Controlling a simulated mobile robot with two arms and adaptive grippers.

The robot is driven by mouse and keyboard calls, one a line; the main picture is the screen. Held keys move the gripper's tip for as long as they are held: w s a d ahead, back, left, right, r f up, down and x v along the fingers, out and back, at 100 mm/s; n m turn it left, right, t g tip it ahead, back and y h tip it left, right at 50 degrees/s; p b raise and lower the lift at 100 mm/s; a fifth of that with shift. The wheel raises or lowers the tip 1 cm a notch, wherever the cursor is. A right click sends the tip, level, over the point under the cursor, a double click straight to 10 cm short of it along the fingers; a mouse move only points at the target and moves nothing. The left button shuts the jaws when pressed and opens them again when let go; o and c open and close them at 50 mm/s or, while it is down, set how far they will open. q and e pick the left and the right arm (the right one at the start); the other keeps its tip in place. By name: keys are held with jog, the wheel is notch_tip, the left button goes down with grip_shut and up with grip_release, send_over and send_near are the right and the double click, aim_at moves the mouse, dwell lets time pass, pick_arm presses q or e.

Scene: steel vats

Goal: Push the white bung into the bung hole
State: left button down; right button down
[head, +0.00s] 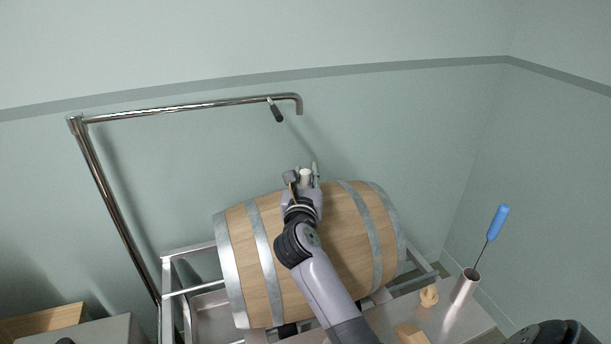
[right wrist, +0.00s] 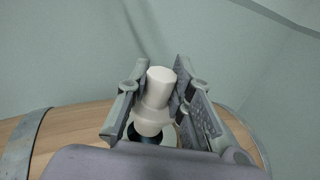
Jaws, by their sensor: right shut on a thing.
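The white bung (head: 305,176) is upright between the fingers of my right gripper (head: 303,172), at the top of the wooden barrel (head: 352,245). In the right wrist view the bung (right wrist: 158,92) has a narrower top and a wider lower part, and the fingers of the gripper (right wrist: 154,98) stand on both sides of it, shut on it. A dark ring with a pale rim, apparently the bung hole (right wrist: 150,136), shows just under the bung. How far the bung sits in it is hidden. My left gripper is not in view.
The barrel lies on a steel frame (head: 190,251). A steel pipe (head: 190,109) with a dark-tipped handle reaches over behind it. At right a metal cylinder (head: 462,288) holds a blue-handled tool (head: 497,222), near a small wooden piece (head: 428,296). Space above the barrel is free.

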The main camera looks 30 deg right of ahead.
aim_at(306, 186)
jog(key=shift+f+b, duration=1.4)
jog(key=shift+f, duration=0.7)
jog(key=c, duration=1.3)
grip_release()
jog(key=shift+r, duration=0.1)
jog(key=shift+c, duration=0.2)
jog(key=shift+s, duration=0.1)
jog(key=shift+s+a, duration=0.15)
jog(key=shift+a, duration=0.05)
jog(key=v, duration=1.1)
jog(key=shift+s+a, duration=0.15)
